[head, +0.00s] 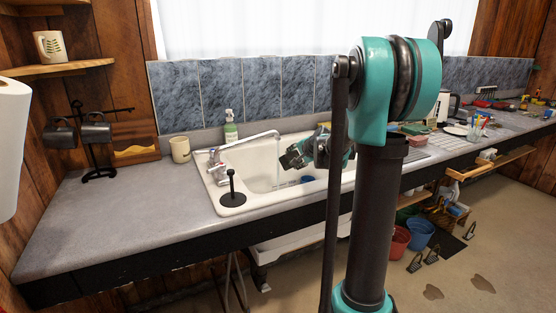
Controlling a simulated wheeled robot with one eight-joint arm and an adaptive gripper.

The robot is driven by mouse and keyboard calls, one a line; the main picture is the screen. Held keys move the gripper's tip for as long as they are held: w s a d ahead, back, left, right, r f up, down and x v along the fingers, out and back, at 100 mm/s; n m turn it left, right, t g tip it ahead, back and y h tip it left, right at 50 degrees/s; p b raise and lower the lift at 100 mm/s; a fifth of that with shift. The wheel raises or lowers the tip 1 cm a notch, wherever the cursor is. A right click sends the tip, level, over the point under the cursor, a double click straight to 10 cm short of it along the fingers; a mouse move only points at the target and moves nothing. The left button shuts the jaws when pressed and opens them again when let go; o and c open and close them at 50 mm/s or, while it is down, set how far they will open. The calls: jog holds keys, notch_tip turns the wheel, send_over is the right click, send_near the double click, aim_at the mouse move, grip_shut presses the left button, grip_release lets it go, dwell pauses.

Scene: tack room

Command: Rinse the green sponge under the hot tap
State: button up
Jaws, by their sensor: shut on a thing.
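My gripper (289,160) is over the white sink (234,199), near and slightly below the end of the tap spout. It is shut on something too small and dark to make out. I cannot pick out the green sponge with certainty. The chrome tap (250,139) stands at the sink's left rim, its long spout reaching right over the basin. Its handles (215,160) are at the left end; which is hot is too small to tell. A faint pale streak below the spout may be water.
A black plunger-like thing (232,190) stands at the sink's front left corner. A soap bottle (230,127) and a beige mug (180,149) are behind and left. The left counter (110,215) is clear. A blue item (307,179) lies in the basin.

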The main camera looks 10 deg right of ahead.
aim_at(302, 161)
jog(key=shift+s+d, duration=0.35)
jog(key=shift+d, duration=0.3)
jog(key=shift+s+d, duration=0.35)
jog(key=shift+d, duration=0.35)
jog(key=shift+s+d, duration=0.35)
jog(key=shift+d, duration=0.3)
